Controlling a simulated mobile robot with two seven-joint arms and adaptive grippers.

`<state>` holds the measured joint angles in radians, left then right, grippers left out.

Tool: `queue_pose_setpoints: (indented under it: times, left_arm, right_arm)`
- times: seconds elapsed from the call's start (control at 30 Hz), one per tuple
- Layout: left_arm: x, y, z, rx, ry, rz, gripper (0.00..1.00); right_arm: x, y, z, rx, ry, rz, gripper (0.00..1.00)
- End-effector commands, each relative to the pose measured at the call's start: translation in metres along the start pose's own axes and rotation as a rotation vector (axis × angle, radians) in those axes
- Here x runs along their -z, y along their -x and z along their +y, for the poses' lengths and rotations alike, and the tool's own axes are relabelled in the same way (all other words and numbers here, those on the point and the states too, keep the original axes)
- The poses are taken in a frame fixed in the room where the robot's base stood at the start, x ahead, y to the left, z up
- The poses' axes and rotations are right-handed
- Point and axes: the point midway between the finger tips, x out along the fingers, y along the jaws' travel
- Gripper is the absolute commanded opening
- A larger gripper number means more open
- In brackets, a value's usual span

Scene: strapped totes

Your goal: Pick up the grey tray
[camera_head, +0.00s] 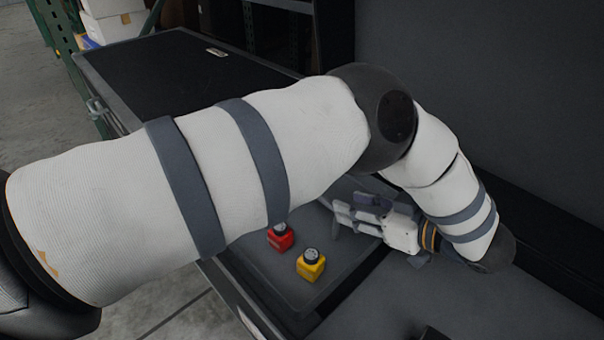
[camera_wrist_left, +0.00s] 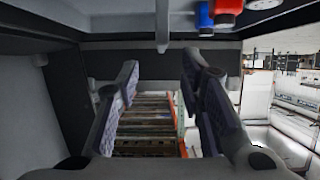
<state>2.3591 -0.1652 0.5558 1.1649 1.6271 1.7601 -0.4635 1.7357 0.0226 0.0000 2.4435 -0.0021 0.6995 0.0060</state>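The grey tray (camera_head: 272,272) lies on the dark work surface in the lower middle of the head view. My left arm hides its far left part. A red bottle-like item (camera_head: 280,237) and a yellow one (camera_head: 311,265) stand in it. My left gripper (camera_head: 340,215) is at the tray's far right side, its fingers pointing left. In the left wrist view the fingers (camera_wrist_left: 160,75) are spread apart with nothing held between them. I cannot tell whether they touch the tray. My right gripper is not in view.
A dark-topped bench or cabinet (camera_head: 150,75) extends to the back left. A dark wall panel (camera_head: 480,70) stands behind on the right. White boxes (camera_head: 112,20) sit on a green rack at the far left. The grey surface (camera_head: 400,300) right of the tray is mostly clear.

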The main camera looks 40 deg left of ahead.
Motion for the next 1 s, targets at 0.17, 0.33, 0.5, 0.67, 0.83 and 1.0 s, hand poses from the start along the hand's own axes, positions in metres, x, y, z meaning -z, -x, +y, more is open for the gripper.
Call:
queue_pose_setpoints:
  times: [0.17, 0.33, 0.5, 0.67, 0.83, 1.0]
  left_arm:
    - [-0.001, -0.03, 0.0, 0.004, 0.0, 0.002, 0.35]
    - [-0.001, -0.062, 0.0, 0.002, 0.0, 0.001, 0.35]
    - [-0.001, -0.078, -0.001, 0.001, 0.0, 0.001, 0.35]
    - [-0.003, -0.109, -0.003, 0.003, -0.001, 0.002, 0.35]
    - [-0.002, -0.122, -0.002, -0.001, -0.001, 0.0, 0.35]
    - [-0.001, -0.121, -0.002, -0.001, 0.0, 0.0, 0.19]
  right_arm:
    - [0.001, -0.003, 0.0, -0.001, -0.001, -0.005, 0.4]
    - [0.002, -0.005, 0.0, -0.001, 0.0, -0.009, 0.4]
    - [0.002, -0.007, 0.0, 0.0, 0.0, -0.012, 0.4]
    - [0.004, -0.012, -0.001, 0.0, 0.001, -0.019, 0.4]
    - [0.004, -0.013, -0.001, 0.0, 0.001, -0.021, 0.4]
    - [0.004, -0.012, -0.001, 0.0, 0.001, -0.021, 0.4]
